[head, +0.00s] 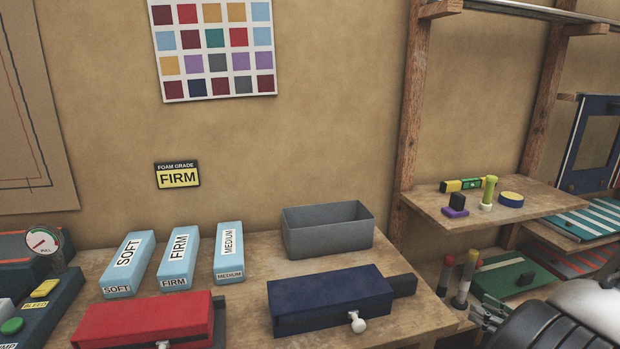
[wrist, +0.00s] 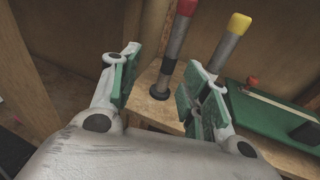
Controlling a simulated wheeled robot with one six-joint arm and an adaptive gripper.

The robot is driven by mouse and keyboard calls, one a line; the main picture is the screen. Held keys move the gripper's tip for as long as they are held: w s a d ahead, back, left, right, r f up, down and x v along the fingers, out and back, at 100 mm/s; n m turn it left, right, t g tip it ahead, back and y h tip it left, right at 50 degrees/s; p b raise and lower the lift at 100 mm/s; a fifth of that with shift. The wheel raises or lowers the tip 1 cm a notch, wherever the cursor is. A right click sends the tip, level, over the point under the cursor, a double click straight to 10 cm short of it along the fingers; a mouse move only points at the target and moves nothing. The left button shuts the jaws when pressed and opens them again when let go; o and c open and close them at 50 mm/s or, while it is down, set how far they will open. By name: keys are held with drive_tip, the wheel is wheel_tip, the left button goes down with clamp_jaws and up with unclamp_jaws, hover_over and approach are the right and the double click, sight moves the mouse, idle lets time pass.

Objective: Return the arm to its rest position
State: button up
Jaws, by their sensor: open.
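My gripper (wrist: 160,92) is open and empty in the wrist view, with green pads on its two fingers. A tube with a red cap (wrist: 178,45) stands upright on a low wooden shelf beyond and between the fingers. A tube with a yellow cap (wrist: 225,50) stands behind the right finger, which hides its lower part. I cannot tell whether any finger touches a tube. In the head view my gripper (head: 486,318) shows at the lower right edge, beside the low shelf with the tubes, and is partly cut off by my arm.
The workbench holds blue SOFT, FIRM and MEDIUM blocks (head: 178,262), a grey bin (head: 328,240), a red box (head: 145,318) and a navy box (head: 330,300). A wooden post (head: 408,110) and shelf (head: 425,203) stand near my arm. A green board (wrist: 275,115) lies right of the fingers.

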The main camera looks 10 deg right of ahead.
drive_tip(key=s+a+r+n+g+y, duration=0.1)
drive_tip(key=s+a+r+n+g, duration=0.4)
drive_tip(key=s+r+n+g, duration=0.3)
drive_tip(key=s+a+r+n+g, duration=0.4)
drive_tip(key=s+r+n+g, duration=0.3)
drive_tip(key=n, duration=0.4)
drive_tip(key=a+r+n+t+h, duration=0.2)
drive_tip(key=r+n, duration=0.4)
drive_tip(key=r, duration=0.4)
drive_tip(key=w+a+r+n+t+h, duration=0.1)
drive_tip(key=a+r+n+h, duration=0.4)
drive_tip(key=r, duration=0.5)
drive_tip(key=shift+w+r+n+t+h, duration=0.2)
drive_tip(key=shift+r+n+t+h, duration=0.15)
drive_tip(key=shift+n+t, duration=0.45)
drive_tip(key=shift+a, duration=0.1)
